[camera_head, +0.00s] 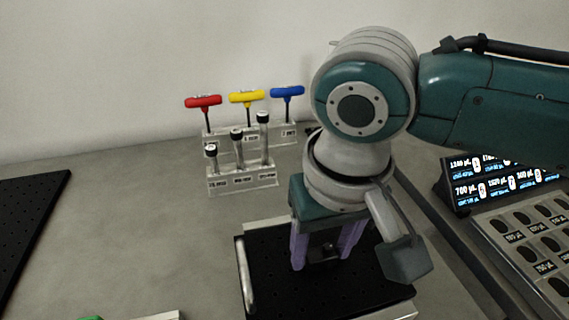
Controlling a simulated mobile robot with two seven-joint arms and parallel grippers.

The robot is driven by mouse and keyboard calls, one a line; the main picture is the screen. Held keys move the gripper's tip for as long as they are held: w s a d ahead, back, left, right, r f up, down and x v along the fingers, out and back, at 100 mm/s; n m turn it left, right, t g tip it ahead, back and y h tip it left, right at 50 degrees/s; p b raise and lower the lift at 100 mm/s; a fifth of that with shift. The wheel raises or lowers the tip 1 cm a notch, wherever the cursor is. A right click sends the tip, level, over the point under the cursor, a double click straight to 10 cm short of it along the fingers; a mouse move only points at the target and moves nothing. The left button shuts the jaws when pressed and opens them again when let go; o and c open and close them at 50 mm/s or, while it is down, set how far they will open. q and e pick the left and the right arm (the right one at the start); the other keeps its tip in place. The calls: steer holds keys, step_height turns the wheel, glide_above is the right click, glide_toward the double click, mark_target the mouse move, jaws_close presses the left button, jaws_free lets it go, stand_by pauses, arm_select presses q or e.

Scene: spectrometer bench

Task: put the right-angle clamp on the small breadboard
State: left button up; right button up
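The small breadboard (268,282) is a black plate with pale edges and a metal handle on its left side, at the bottom centre. My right gripper (326,257) points down over it, with two purple fingers spread wide apart. A small dark piece (325,252), which looks like the right-angle clamp, shows between the fingers at the board's surface. Its shape is hard to make out against the black board, and I see no clear finger contact. My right wrist and forearm hide part of the board's far side. My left gripper is not in view.
A clear rack (243,181) with black-capped vials stands behind the board, with red, yellow and blue T-handle tools (247,97) behind it. A lit display (500,182) and a grey tray with slots (520,240) are at right. A black perforated board (30,225) lies at left.

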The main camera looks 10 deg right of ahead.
steer(key=shift+o, duration=1.2)
steer(key=shift+r, duration=0.15)
step_height(320, 180, up, 12)
steer(key=s+p, duration=0.1)
steer(key=p, duration=0.1)
steer(key=s+a+f+n+y, duration=0.2)
steer(key=s+a+f+y, duration=0.15)
steer(key=s, duration=0.25)
steer(key=s+d+f+t+h, duration=0.2)
steer(key=s+d+f+h, duration=0.1)
steer(key=s+d, duration=0.6)
steer(key=d+f, duration=0.1)
steer(key=d, duration=0.1)
steer(key=shift+d+f, duration=0.3)
steer(key=shift+d, duration=0.05)
